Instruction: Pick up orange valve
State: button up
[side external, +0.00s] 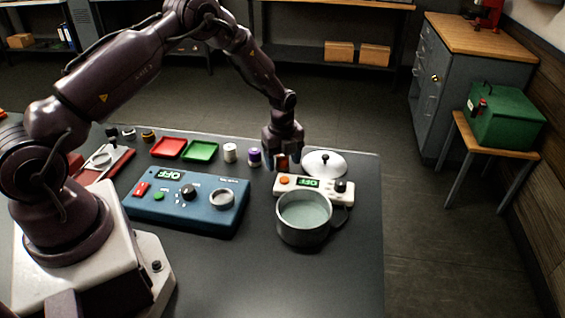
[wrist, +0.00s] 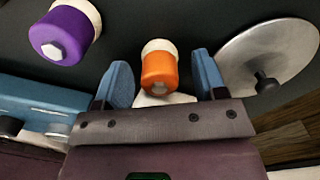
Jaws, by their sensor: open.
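The orange valve (wrist: 159,70) has an orange cap on a white base and stands on the table in the wrist view. In the side view the orange valve (side external: 281,163) is mostly hidden behind my gripper. My gripper (wrist: 164,80) is open, with its blue fingers on either side of the orange valve and a gap visible on both sides. In the side view my gripper (side external: 282,158) points down at the back right of the table.
A purple valve (side external: 254,157) and a white valve (side external: 229,152) stand left of my gripper. A white domed lid (side external: 325,163) lies close on the right. A white control unit (side external: 299,184), a pot (side external: 303,231) and a blue control box (side external: 172,208) are in front.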

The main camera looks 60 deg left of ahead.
jog(key=shift+f, duration=0.15)
jog(key=c, duration=1.1)
